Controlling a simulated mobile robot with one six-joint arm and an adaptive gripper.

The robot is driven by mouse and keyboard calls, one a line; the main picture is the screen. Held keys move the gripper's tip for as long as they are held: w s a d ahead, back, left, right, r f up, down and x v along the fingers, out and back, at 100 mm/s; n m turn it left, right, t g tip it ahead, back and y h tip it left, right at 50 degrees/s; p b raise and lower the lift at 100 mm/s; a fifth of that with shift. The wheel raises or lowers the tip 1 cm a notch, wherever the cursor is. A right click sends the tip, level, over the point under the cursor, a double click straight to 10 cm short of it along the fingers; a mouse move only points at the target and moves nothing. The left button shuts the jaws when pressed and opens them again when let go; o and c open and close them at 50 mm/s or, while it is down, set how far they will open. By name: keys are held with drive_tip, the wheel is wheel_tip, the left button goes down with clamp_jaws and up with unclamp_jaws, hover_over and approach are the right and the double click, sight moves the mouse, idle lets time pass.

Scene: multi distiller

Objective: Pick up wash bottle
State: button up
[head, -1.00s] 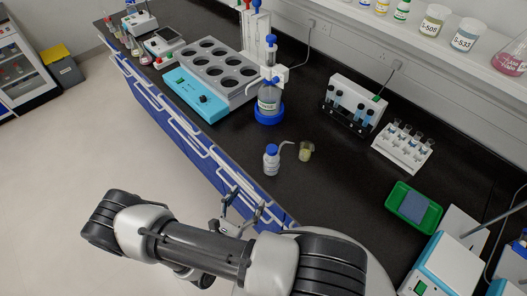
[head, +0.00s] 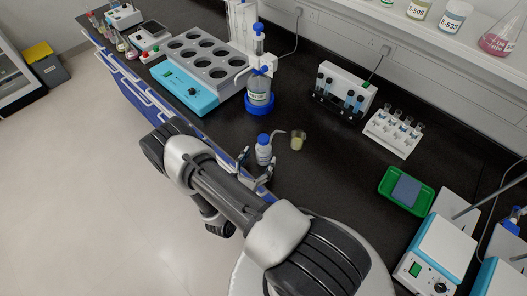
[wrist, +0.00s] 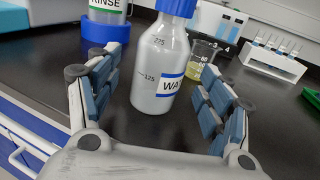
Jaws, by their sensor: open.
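The wash bottle (head: 263,151) is a small translucent bottle with a blue cap and a thin bent spout. It stands upright on the black bench near its front edge. In the wrist view the bottle (wrist: 158,75) fills the middle, with volume marks and a blue and white label; its cap top is cut off by the frame. My gripper (wrist: 155,95) is open, one padded finger on each side of the bottle in the picture, with gaps to both. In the head view my gripper (head: 257,166) is at the bottle's near side, low over the bench edge.
A small beaker (head: 298,141) with yellowish liquid stands just right of the bottle, close to its spout. A blue-based rinse bottle (head: 260,90) and a multi-well heater (head: 197,68) stand behind. A green tray (head: 406,190) and tube racks (head: 393,133) are to the right.

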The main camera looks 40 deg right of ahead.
sight(264, 151)
drive_tip(key=x, duration=0.4)
drive_tip(key=shift+r, duration=0.1)
drive_tip(key=shift+c, duration=0.3)
drive_tip(key=c, duration=0.8)
